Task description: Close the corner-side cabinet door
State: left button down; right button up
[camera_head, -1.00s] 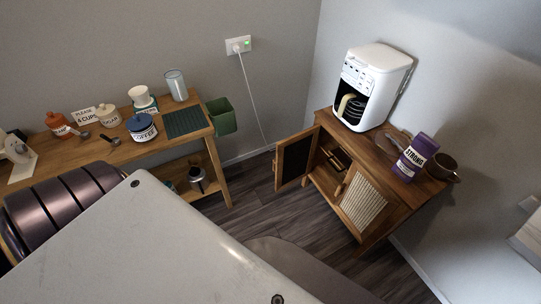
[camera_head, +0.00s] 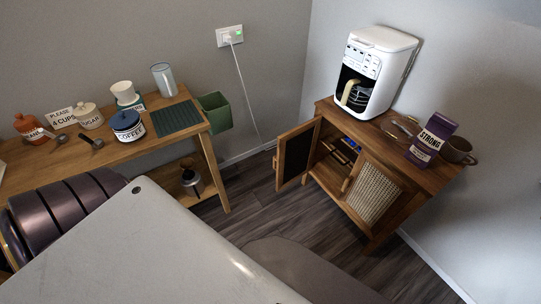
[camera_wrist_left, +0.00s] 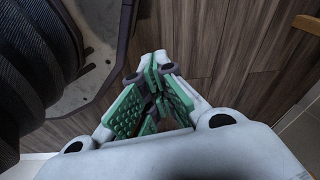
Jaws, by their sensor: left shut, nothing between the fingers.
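The wooden cabinet (camera_head: 415,180) stands against the right wall. Its corner-side door (camera_head: 297,156), a wood frame with a dark panel, stands open and sticks out to the left. Behind it the cabinet's inside shows, with small items on a shelf. The door is not visible in that view. My right gripper is not in view.
A white coffee maker (camera_head: 374,72), a purple STRONG pack (camera_head: 432,140) and a brown mug (camera_head: 457,150) stand on the cabinet. A table (camera_head: 70,160) with jars is at left, with a green bin (camera_head: 215,113) at its end. Bare floor (camera_head: 245,185) lies between.

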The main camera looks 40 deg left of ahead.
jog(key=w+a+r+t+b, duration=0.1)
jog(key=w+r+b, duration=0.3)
jog(key=b, duration=0.6)
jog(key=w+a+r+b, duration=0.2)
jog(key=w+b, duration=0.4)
jog(key=b, duration=0.4)
pick_arm(q)
jog(key=w+r+n+t+h+b, duration=0.25)
jog(key=w+r+b, duration=0.2)
jog(key=w, duration=0.65)
jog(key=w+r+n+t+h+b, duration=0.2)
jog(key=w+r+t+b, duration=0.3)
jog(key=w, duration=0.6)
jog(key=w+a+r+n+t+y, duration=0.1)
jog(key=w+a+r+n+t, duration=0.2)
jog(key=a, duration=0.6)
jog(key=w+a+r+n+t+y, duration=0.2)
jog(key=w+a+r+n, duration=0.5)
jog(key=a, duration=0.2)
jog(key=w+a+r+n+t+y, duration=0.2)
jog(key=w+a+r+n, duration=0.3)
jog(key=a, duration=0.4)
jog(key=shift+w+a+n+t+p, duration=0.3)
jog(key=shift+a+n+t, duration=0.15)
jog(key=shift+t, duration=0.4)
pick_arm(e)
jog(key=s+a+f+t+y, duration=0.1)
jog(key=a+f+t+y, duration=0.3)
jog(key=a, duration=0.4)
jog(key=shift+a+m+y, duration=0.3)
